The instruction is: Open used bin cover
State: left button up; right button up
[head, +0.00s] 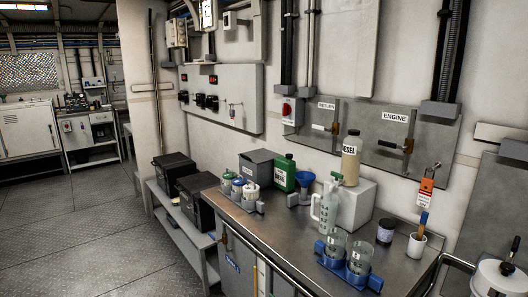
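Two black lidded boxes stand on the low grey shelf at the left end of the bench: a rear box (174,170) and a front box (198,203). Their covers look shut. A grey box (261,168) with a small label sits at the back of the steel bench and also looks closed. I cannot read a label that tells which of these is the used bin. Neither of my grippers shows in the head view, and no arm is near the boxes.
The steel bench (288,228) holds a green bottle (284,174), blue funnel (305,184), rack of small jars (240,189), clear jug (325,212), diesel bottle (350,164) and glass beakers in a blue holder (331,264). Open floor (85,220) lies left.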

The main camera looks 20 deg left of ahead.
aim_at(257, 156)
jog(key=i+j, duration=0.15)
jog(key=j, duration=0.2)
jog(key=i+j+z, duration=0.1)
jog(key=j, duration=0.25)
jog(key=i+j, duration=0.2)
jog(key=j, duration=0.2)
jog(key=i+j+z, duration=0.15)
jog(key=j, duration=0.2)
jog(key=i+j, duration=0.15)
jog(key=j, duration=0.2)
jog(key=i+j+z, duration=0.1)
jog(key=j, duration=0.3)
jog(key=i+j, duration=0.1)
jog(key=j, duration=0.3)
